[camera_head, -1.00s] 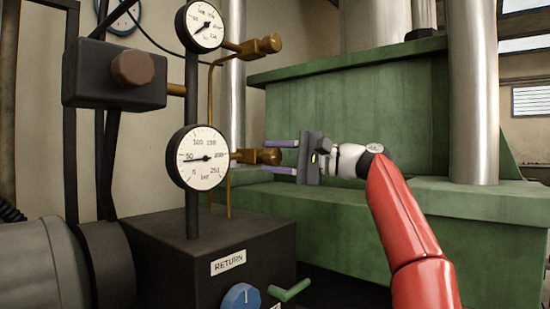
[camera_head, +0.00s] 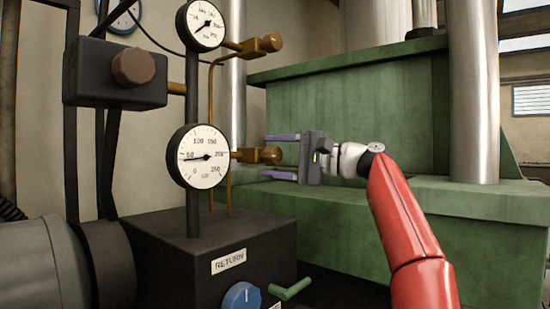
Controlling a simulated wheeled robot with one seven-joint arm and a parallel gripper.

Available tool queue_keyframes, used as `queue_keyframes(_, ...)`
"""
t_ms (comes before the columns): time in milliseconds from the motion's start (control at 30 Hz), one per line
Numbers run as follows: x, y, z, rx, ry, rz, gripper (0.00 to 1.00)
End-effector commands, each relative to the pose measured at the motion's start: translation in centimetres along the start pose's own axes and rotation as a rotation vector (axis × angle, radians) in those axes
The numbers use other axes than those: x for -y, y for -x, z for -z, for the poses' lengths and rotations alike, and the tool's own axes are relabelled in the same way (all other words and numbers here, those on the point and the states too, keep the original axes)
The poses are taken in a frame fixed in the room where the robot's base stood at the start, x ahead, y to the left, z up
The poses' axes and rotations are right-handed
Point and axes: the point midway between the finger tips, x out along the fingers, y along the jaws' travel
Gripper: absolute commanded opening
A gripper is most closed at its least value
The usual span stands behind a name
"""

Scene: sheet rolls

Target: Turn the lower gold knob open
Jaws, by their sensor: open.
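The lower gold knob (camera_head: 268,156) sits at the right end of a short brass fitting beside the lower round gauge (camera_head: 203,156). My gripper (camera_head: 282,157) is open, coming from the right. One purple finger shows above the knob and the other below it, so the knob's end lies between the fingertips in the picture. I cannot tell whether a finger touches the knob. The fingers' dark base is a little to the right of the knob, with a gap between them.
An upper gold knob (camera_head: 271,42) is beside the upper gauge (camera_head: 205,25). A dark box (camera_head: 115,75) with a brown knob is at the left. A blue knob (camera_head: 241,297) and green lever (camera_head: 291,289) are below. The green press (camera_head: 355,115) stands behind my arm.

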Motion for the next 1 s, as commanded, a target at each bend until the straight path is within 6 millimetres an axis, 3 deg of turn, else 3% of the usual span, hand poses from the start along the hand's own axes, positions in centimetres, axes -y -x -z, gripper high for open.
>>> queue_keyframes(333, -0.1, 5.4, 0.1, -0.003, 0.001, 0.0, 0.6)
queue_keyframes(500, -0.1, 7.2, 0.0, -0.001, 0.0, -0.001, 0.6)
queue_keyframes(1000, -0.1, 7.6, 0.0, 0.0, 0.0, -0.001, 0.6)
